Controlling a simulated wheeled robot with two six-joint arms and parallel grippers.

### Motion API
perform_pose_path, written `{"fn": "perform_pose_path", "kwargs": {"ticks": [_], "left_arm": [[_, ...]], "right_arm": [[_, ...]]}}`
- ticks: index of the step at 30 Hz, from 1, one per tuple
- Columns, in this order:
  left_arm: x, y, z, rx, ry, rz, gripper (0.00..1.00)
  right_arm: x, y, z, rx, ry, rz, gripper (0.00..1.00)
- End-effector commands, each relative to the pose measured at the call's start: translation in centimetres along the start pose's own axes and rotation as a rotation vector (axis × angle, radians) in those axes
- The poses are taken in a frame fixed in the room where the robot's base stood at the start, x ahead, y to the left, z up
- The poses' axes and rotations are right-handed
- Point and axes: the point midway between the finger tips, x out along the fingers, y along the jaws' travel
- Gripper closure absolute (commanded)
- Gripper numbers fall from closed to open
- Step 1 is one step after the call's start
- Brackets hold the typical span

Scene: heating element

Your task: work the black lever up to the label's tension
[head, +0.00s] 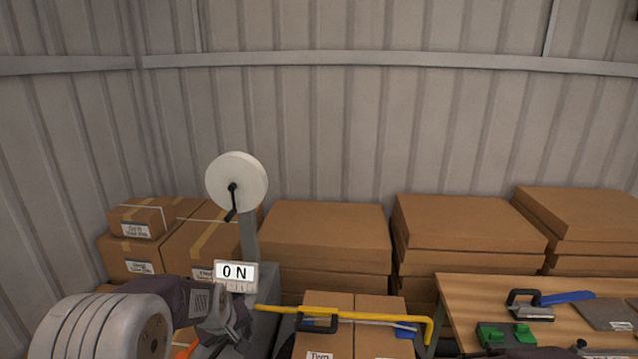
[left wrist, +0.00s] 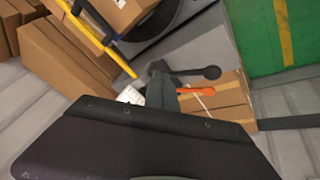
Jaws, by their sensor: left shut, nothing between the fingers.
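A black lever with a round knob (left wrist: 210,72) shows in the left wrist view, close to the grey fingers of my left gripper (left wrist: 160,75). I cannot tell whether they touch. An orange lever (left wrist: 196,91) lies just below it. In the head view my left gripper (head: 236,322) is shut and empty, below a small white display (head: 236,272) that reads 0 N. A white reel (head: 250,180) with a black crank (head: 232,200) stands on a grey post above. The black knobbed lever is hidden or unclear in the head view.
Cartons (head: 325,235) are stacked along the wall. A wooden table (head: 470,300) at right holds a black-handled tool (head: 525,303) and a green block (head: 505,335).

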Motion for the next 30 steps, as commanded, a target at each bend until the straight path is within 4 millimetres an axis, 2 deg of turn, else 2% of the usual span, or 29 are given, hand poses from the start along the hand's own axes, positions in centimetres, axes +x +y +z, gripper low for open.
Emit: {"fn": "perform_pose_path", "kwargs": {"ticks": [1, 3, 6, 10, 11, 15, 27, 30], "left_arm": [[-0.5, -0.5, 4.1, 0.08, -0.038, 0.001, 1.0], [-1.9, -1.9, 9.2, 0.202, -0.106, -0.011, 1.0], [-3.3, -5.1, 15.2, 0.358, -0.215, -0.04, 1.0], [-4.1, -8.6, 19.9, 0.491, -0.345, -0.076, 1.0], [-4.2, -9.1, 20.5, 0.522, -0.366, -0.078, 1.0], [-4.3, -9.1, 20.6, 0.594, -0.378, -0.067, 1.0], [-4.3, -9.1, 20.5, 0.59, -0.376, -0.067, 1.0], [-4.3, -9.2, 20.7, 0.533, -0.381, -0.081, 1.0]], "right_arm": [[1.8, 0.0, 0.2, 0.0, 0.0, 0.0, 0.56], [2.4, 0.1, 0.2, 0.0, 0.0, 0.0, 0.56], [2.6, 0.1, 0.3, 0.0, 0.0, 0.0, 0.56], [2.3, 0.1, 0.2, 0.0, 0.001, 0.0, 0.56], [2.2, 0.0, 0.2, 0.0, 0.001, 0.0, 0.56], [2.2, 0.0, 0.2, 0.0, 0.001, 0.0, 0.56], [2.3, 0.1, 0.2, 0.0, 0.0, 0.0, 0.56], [2.3, 0.1, 0.2, 0.0, 0.0, 0.0, 0.56]]}}
